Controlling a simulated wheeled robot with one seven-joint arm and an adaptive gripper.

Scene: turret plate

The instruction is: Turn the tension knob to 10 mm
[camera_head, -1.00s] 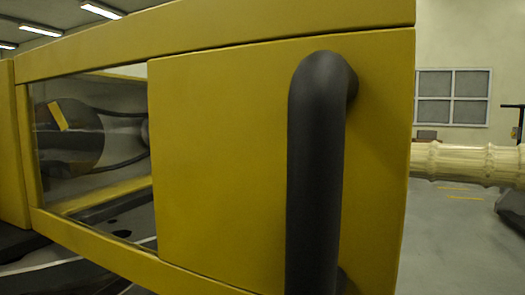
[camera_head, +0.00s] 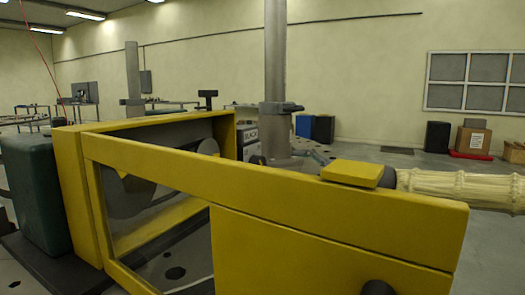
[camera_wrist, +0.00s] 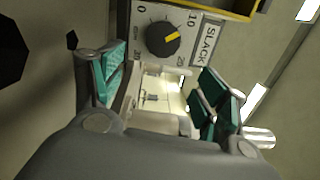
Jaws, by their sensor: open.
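In the wrist view, the tension knob (camera_wrist: 162,41) is a dark round knob on a pale grey dial plate (camera_wrist: 147,16). Its yellow pointer points right and slightly up, between the 10 and 20 marks and nearer the 10. A "SLACK" label (camera_wrist: 208,45) is beside it. My gripper (camera_wrist: 158,78) is open, its green-padded fingers spread left and right below the knob in the picture. Nothing is seen between the pads touching the knob. I cannot make out the knob or gripper in the head view.
In the head view, a yellow windowed guard (camera_head: 330,235) stands close in front, with a dark handle (camera_head: 378,288) at its lower edge. A pale ribbed cylinder (camera_head: 450,186) is at the right. A dark green box (camera_head: 35,190) is at the left. A grey post (camera_head: 276,60) stands behind.

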